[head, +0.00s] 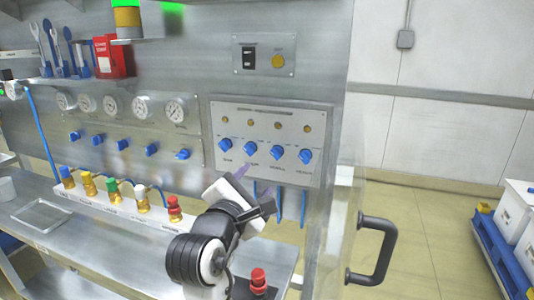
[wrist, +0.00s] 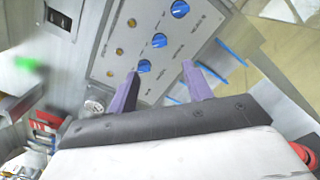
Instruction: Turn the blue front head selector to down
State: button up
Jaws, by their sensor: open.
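A grey control panel (head: 270,118) on the steel wall carries a row of several blue selector knobs, each under a yellow-brown indicator. The second knob from the left (head: 250,148) is just above my gripper (head: 249,177); the labels are too small to read surely, so I cannot tell which is the front head selector. In the wrist view my gripper (wrist: 160,70) is open, its purple fingers spread. One blue knob (wrist: 144,66) shows between the fingertips, close to the left finger. Contact cannot be told. More knobs (wrist: 159,40) lie beyond it.
Blue hoses hang below the panel. Gauges (head: 174,110) with blue valves (head: 183,154) are to its left, coloured fittings (head: 174,208) on the bench below. A red-topped fitting (head: 258,280) stands near my arm. A black handle (head: 374,250) juts out at right.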

aim_at(275, 155)
jog(key=p+x, duration=0.3)
jog(key=x, duration=1)
jog(key=shift+w, duration=0.1)
jog(key=c, duration=1)
jog(key=shift+o, duration=0.2)
jog(key=shift+f, duration=0.1)
